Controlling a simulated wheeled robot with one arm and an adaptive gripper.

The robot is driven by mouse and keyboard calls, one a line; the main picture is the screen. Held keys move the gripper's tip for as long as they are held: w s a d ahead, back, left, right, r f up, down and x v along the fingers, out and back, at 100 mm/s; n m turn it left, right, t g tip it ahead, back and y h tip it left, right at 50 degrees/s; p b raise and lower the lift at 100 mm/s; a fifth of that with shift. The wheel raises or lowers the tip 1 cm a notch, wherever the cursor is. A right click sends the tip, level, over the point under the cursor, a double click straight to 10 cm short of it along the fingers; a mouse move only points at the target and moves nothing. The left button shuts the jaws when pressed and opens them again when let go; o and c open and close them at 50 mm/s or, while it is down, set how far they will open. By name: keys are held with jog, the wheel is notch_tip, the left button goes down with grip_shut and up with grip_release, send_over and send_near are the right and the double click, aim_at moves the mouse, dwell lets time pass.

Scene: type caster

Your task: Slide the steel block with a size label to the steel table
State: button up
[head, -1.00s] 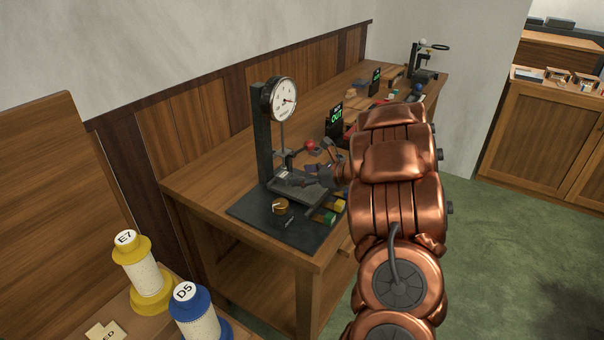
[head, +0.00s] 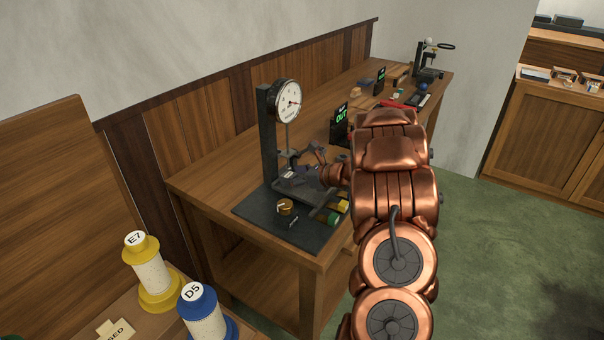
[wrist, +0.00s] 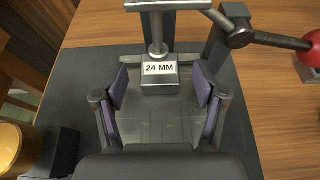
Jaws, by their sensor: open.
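The steel block (wrist: 160,78) with a "24 MM" label lies under the vertical spindle of the dial gauge stand, on or at the far edge of the steel table (wrist: 152,125). My gripper (wrist: 159,90) is open, with its two purple-padded fingers on either side in front of the block, apart from it. In the head view my gripper (head: 308,172) is low at the gauge stand, partly hidden by my own copper arm. The block is very small there.
The dial gauge (head: 287,99) stands on a dark mat (head: 262,222). A red knob on a lever (wrist: 309,44) is right of the block. A brass knob (head: 285,207) and green and yellow pieces are in front. Spools (head: 147,272) stand lower left.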

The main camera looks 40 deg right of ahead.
jog(key=shift+x, duration=0.75)
jog(key=shift+c, duration=0.2)
grip_shut()
